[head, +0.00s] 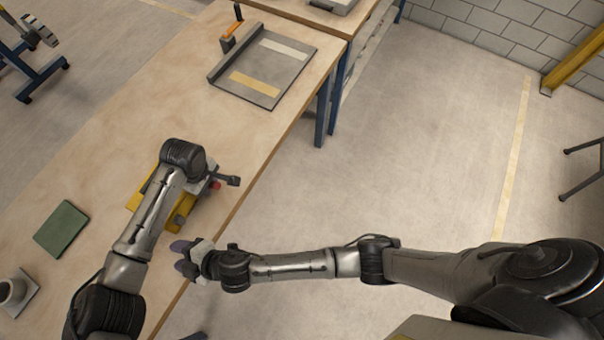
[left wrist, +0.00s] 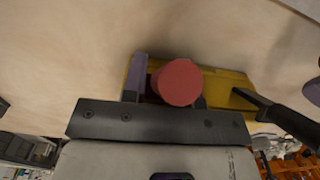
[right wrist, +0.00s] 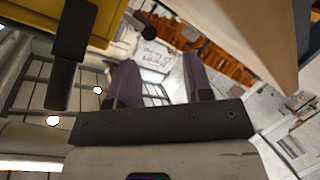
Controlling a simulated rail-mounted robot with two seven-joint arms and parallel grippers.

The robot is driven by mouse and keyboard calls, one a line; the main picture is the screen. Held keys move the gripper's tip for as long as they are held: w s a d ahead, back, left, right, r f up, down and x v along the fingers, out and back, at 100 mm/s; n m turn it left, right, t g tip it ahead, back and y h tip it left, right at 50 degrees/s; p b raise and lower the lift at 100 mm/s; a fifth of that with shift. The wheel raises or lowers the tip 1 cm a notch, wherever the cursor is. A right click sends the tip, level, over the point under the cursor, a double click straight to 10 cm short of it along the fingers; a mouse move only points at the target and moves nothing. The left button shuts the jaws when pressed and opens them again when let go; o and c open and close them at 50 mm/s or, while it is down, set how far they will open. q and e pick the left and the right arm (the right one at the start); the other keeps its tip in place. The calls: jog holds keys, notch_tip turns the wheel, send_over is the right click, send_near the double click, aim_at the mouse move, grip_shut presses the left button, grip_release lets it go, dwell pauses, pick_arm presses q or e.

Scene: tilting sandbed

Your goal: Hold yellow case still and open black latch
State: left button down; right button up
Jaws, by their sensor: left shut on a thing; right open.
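The yellow case (head: 181,217) lies on the bench near its edge, partly hidden by my left arm; it also shows in the left wrist view (left wrist: 228,86) and right wrist view (right wrist: 85,20). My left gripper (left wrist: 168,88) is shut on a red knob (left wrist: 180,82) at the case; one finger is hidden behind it. The black latch (head: 229,180) sticks out toward the bench edge; its bar shows in the left wrist view (left wrist: 280,119) and right wrist view (right wrist: 71,55). My right gripper (head: 182,257) is open and empty, below the case, apart from the latch.
A grey tray (head: 283,72) with pale strips lies farther up the bench (head: 130,110). A green block (head: 61,229) and a cup (head: 12,291) on a pale base lie at the left. Open floor lies right of the bench edge.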

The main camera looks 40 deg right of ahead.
jog(key=w+d+r+m+t+y, duration=0.2)
jog(key=d+r+m+t+y, duration=0.15)
jog(key=d+r+m, duration=0.45)
jog(key=shift+m, duration=0.3)
jog(key=x, duration=0.3)
jog(key=f+x, duration=0.1)
jog(key=x, duration=0.2)
jog(key=w+f+x, duration=0.1)
jog(key=x, duration=0.2)
jog(key=shift+w, duration=0.25)
jog(key=shift+w+a+f+g+h, duration=0.15)
jog(key=shift+w+a+g+h, duration=0.1)
jog(key=shift+w+g+h, duration=0.3)
jog(key=s+d+f+g+h, duration=0.3)
jog(key=s+d+f+h, duration=0.15)
jog(key=s+d, duration=0.55)
jog(key=s+d+r+m+g+h, duration=0.1)
jog(key=s+d+r+m+h, duration=0.1)
jog(key=d, duration=0.8)
jog(key=s+d+r+m+g+h, duration=0.2)
jog(key=s+d+h, duration=0.2)
jog(key=d, duration=0.7)
jog(key=shift+s+m, duration=0.4)
jog(key=shift+s, duration=0.8)
